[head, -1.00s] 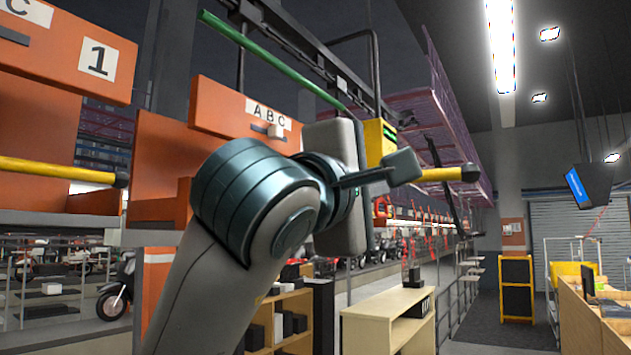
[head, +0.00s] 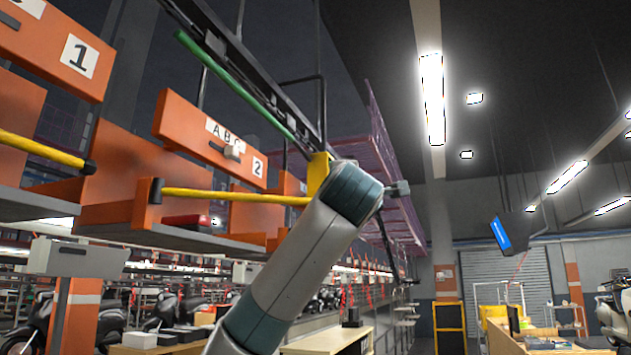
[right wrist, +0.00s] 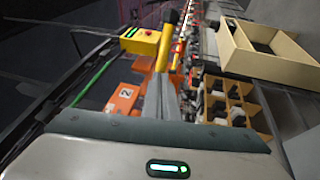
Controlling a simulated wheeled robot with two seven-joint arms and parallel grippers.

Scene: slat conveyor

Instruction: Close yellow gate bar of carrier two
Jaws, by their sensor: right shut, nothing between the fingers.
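Carrier two (head: 205,140), orange with "ABC" and "2" labels, hangs left of centre in the head view. Its yellow gate bar (head: 235,195) starts at a black fitting on the left orange post (head: 145,208) and runs right along the carrier's front. Its right end is hidden behind my right arm, so I cannot tell whether it meets the far side. In the right wrist view the bar (right wrist: 166,45) lies just beyond the fingertips of my shut, empty right gripper (right wrist: 161,78); contact is unclear. In the head view the arm hides the fingers. My left gripper is not in view.
Carrier one (head: 50,45) hangs at the left with its yellow bar (head: 35,148) across its front. A yellow box (head: 318,170) stands by carrier two's right side, beneath a green rail (head: 235,85). A red item (head: 187,220) lies in carrier two. Wooden shelves (right wrist: 225,100) stand below.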

